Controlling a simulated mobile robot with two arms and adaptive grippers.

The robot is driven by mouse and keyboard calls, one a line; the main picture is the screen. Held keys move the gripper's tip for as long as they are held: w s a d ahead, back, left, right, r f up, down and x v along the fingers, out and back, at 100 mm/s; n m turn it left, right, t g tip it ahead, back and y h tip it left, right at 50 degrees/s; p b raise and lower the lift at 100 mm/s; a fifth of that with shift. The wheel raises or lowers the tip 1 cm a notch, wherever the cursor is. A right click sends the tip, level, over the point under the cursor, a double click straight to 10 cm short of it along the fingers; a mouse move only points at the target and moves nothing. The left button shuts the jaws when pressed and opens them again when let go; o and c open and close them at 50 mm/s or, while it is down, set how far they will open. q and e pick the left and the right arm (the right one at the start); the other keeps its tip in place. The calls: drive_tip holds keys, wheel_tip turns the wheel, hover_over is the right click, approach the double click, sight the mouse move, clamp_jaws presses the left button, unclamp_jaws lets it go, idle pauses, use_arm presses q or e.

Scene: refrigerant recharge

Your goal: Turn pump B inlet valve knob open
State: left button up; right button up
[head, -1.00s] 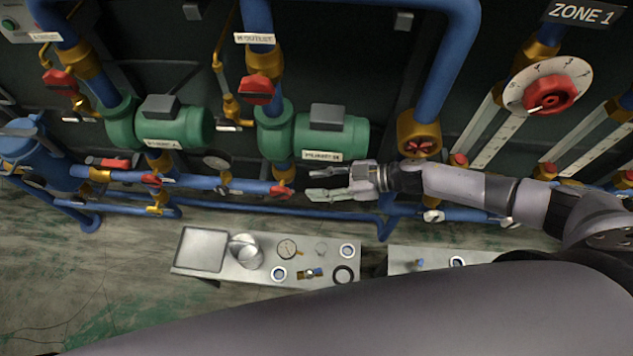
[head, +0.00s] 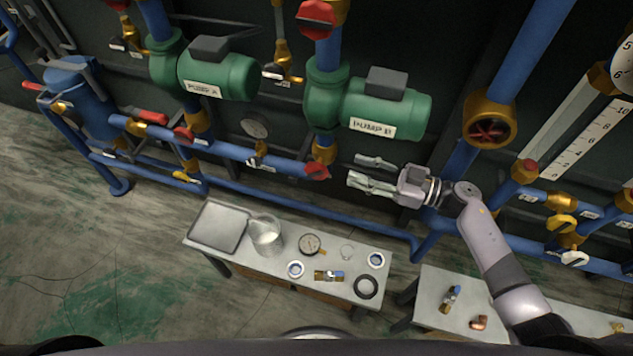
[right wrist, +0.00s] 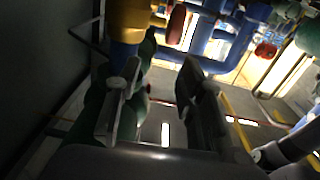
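Pump B (head: 373,127) is a green pump with a white label, right of centre in the head view. Its inlet valve has a red knob (head: 317,170) on a brass body (head: 323,151), below the pump's left end on the blue pipe. My right gripper (head: 354,170) is open and empty. Its fingers point left at the red knob, a short gap away. My left gripper is not in view.
Pump A (head: 215,75) and its red knob (head: 184,134) are to the left. A gauge (head: 254,125) hangs between the pumps. A low bench (head: 210,255) with a tray and small parts stands below. A brass valve with a red handwheel (head: 489,131) is right of pump B.

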sight(324, 167)
drive_tip(key=shift+g, duration=0.3)
drive_tip(key=x, duration=0.7)
drive_tip(key=f+x, duration=0.1)
drive_tip(key=x, duration=0.3)
drive_tip(key=shift+s+a, duration=0.1)
drive_tip(key=shift+s, duration=0.3)
drive_tip(key=shift+c, duration=0.5)
clamp_jaws()
